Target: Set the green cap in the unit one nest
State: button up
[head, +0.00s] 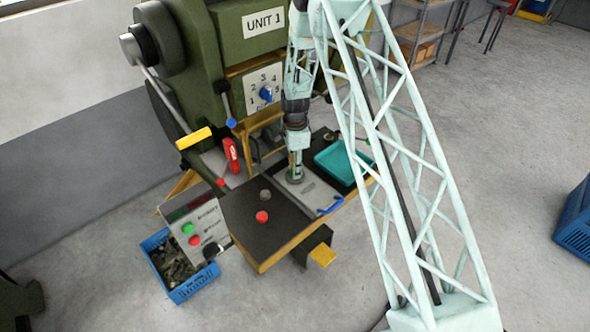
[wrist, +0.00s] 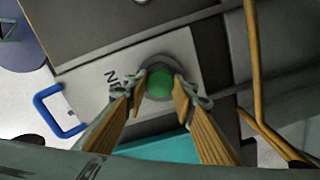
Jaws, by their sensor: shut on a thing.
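The green cap (wrist: 159,84) shows as a round green top between my fingertips in the wrist view. My gripper (wrist: 158,92) is shut on it, with one finger on each side. A grey round nest (wrist: 156,62) on a light plate (wrist: 98,85) shows around the cap; whether the cap is seated or just above it I cannot tell. In the head view my gripper (head: 295,177) points down over the same plate (head: 318,196) in front of the machine marked UNIT 1 (head: 262,22). The cap is hidden there.
A teal tray (head: 342,160) lies just right of my gripper. A red cap (head: 262,217) and a dark grey one (head: 265,195) stand on the dark table (head: 245,228) to the left. A blue handle (head: 331,207) sits at the plate's front edge. A red lever (head: 231,155) stands behind left.

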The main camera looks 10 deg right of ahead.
jog(key=shift+f+b, duration=0.3)
jog(key=shift+f, duration=0.05)
jog(key=o, duration=0.8)
jog(key=shift+r, duration=0.2)
jog(key=shift+r+p, duration=0.3)
jog(key=shift+r, duration=0.1)
notch_tip(320, 180, up, 12)
jog(key=shift+f, duration=0.25)
dwell(0.9)
